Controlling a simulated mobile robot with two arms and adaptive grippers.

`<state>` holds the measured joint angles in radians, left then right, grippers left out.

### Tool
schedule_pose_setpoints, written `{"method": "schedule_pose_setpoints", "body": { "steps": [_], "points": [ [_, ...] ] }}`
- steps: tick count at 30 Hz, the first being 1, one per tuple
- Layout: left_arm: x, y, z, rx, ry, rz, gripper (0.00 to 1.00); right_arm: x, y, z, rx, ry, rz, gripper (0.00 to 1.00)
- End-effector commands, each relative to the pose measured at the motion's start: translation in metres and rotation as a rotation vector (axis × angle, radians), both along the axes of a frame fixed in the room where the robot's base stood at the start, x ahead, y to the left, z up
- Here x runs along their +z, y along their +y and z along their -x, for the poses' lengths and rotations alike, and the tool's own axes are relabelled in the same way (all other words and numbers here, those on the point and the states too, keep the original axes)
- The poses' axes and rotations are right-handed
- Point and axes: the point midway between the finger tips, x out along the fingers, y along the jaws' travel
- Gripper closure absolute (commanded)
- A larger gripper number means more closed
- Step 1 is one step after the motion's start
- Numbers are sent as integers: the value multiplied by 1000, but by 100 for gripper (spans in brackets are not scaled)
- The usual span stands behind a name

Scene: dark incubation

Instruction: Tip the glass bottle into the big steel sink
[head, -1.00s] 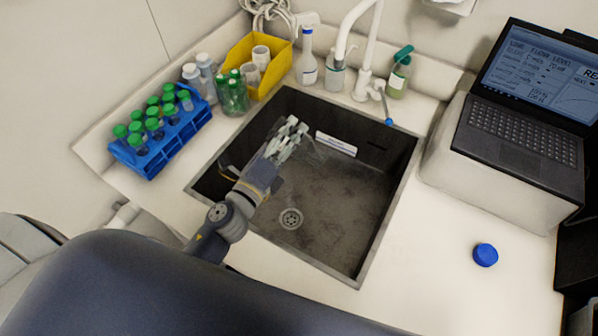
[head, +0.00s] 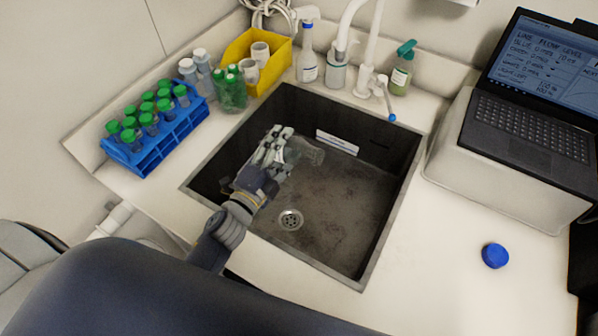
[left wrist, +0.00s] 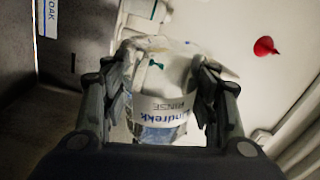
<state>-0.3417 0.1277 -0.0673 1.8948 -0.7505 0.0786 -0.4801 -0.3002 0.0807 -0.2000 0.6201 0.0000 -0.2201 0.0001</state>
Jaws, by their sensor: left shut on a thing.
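The clear glass bottle (head: 305,152) is in my left gripper (head: 280,145), above the left part of the big steel sink (head: 345,215). In the head view the bottle is tipped well over, its free end toward the right. In the left wrist view the bottle (left wrist: 160,92) sits between both fingers of the left gripper (left wrist: 163,95), with a printed label upside down in the picture. I cannot tell whether liquid is leaving it. My right gripper is not in view.
A blue tube rack (head: 160,140) and a yellow bin (head: 258,65) stand left of and behind the sink. A faucet (head: 366,80) and spray bottle (head: 307,62) stand behind it. A laptop (head: 528,125) and blue cap (head: 495,255) are at the right.

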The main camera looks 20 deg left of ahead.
Motion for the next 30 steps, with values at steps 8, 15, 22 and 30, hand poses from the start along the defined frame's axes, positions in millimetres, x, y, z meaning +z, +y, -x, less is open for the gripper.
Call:
{"method": "schedule_pose_setpoints", "body": {
  "steps": [8, 15, 22, 30],
  "points": [
    [-3, 0, 0, 0, 6, 55, 79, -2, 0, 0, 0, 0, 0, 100],
    [-16, -3, 0, 1, 24, 153, 79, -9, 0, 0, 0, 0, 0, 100],
    [-36, -10, 1, 0, 61, 369, 79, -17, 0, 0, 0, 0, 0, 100],
    [-36, -11, 1, 0, 65, 399, 79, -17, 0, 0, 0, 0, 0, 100]
  ]
}}
